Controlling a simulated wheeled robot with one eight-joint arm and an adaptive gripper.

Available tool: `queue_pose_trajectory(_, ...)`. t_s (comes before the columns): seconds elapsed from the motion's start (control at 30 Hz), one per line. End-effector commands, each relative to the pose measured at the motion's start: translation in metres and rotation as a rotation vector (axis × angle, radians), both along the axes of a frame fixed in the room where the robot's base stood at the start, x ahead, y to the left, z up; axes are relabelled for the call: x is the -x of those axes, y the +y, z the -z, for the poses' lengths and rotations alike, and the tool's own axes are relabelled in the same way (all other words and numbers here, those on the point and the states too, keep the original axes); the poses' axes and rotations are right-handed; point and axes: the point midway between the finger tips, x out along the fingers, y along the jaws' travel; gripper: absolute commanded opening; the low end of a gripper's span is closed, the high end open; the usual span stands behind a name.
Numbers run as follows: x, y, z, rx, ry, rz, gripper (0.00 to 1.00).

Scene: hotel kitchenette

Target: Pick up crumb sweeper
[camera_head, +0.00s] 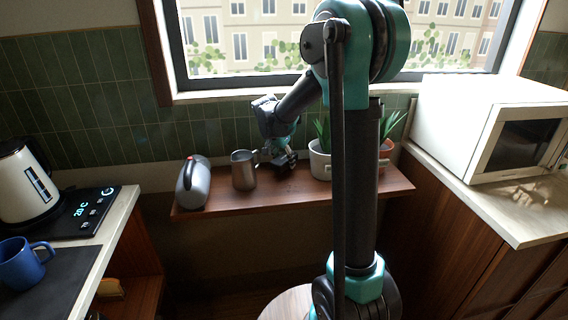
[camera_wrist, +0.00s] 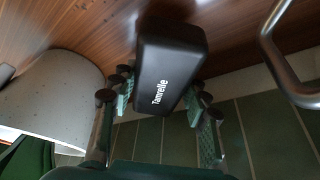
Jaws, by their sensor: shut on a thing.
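The crumb sweeper appears to be the dark, rounded block lettered "Tamrelle" (camera_wrist: 168,66) in the wrist view. My gripper (camera_wrist: 165,92) is shut on it, with finger pads against its left and right sides. The block is at the wooden shelf surface; I cannot tell whether it touches the shelf. In the head view my gripper (camera_head: 282,160) reaches down to the shelf (camera_head: 215,206), between a metal pitcher and a white plant pot. The block is small and hard to make out there.
The metal pitcher (camera_head: 243,172) stands close left of my gripper; its handle (camera_wrist: 281,62) shows in the wrist view. The white plant pot (camera_head: 319,162) is close on the right. A grey jug (camera_head: 196,188) stands at the shelf's left end. Green tiles (camera_head: 105,90) back the shelf.

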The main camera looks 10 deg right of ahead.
Motion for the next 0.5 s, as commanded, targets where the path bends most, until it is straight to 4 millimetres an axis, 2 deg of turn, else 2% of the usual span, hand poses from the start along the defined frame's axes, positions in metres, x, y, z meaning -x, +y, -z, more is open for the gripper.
queue_pose_trajectory(0.3,0.000,0.000,-0.061,0.000,0.000,0.000,0.09)
queue_pose_trajectory(0.5,0.041,0.000,-0.060,0.000,0.000,-0.001,0.09)
